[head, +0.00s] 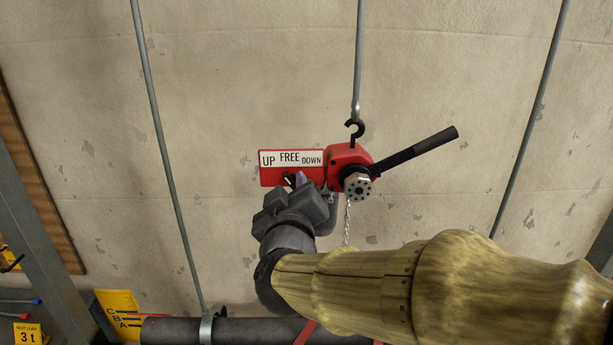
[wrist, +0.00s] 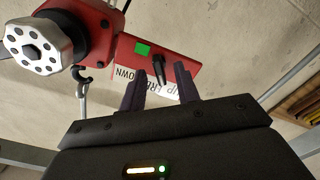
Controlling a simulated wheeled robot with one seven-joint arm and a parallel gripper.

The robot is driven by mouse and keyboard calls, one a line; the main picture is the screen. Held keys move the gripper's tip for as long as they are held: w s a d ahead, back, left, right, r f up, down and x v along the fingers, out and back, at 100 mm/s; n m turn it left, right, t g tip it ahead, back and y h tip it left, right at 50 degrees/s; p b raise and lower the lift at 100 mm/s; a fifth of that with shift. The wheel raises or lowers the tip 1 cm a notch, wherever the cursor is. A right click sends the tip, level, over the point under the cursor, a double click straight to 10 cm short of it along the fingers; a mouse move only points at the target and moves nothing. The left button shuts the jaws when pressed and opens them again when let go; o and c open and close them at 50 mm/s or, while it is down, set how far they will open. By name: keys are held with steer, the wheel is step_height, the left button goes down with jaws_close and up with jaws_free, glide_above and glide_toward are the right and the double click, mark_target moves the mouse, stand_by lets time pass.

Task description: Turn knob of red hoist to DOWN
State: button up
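The red hoist (head: 345,160) hangs from a hook at the centre of the head view, its red arm with the UP, FREE, DOWN label plate (head: 290,159) reaching left. The black knob (wrist: 158,69) sits on the red arm beside the plate; its narrow end leans toward the UP side of the label, but its exact setting is hard to read. My gripper (head: 303,183) is just below the plate. In the wrist view its two dark fingers stand apart on either side of the knob, with gaps; I see no contact. In the head view the gripper partly hides the knob.
The hoist's black lever (head: 420,148) sticks out to the upper right. A silver hand wheel (head: 358,186) and a chain (head: 347,220) are right of my gripper. A dark pipe (head: 250,331) runs along the bottom. The wall left of the plate is clear apart from a rod.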

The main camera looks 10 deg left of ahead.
steer(key=shift+w+a, duration=0.15)
steer(key=shift+w, duration=0.55)
jaws_close()
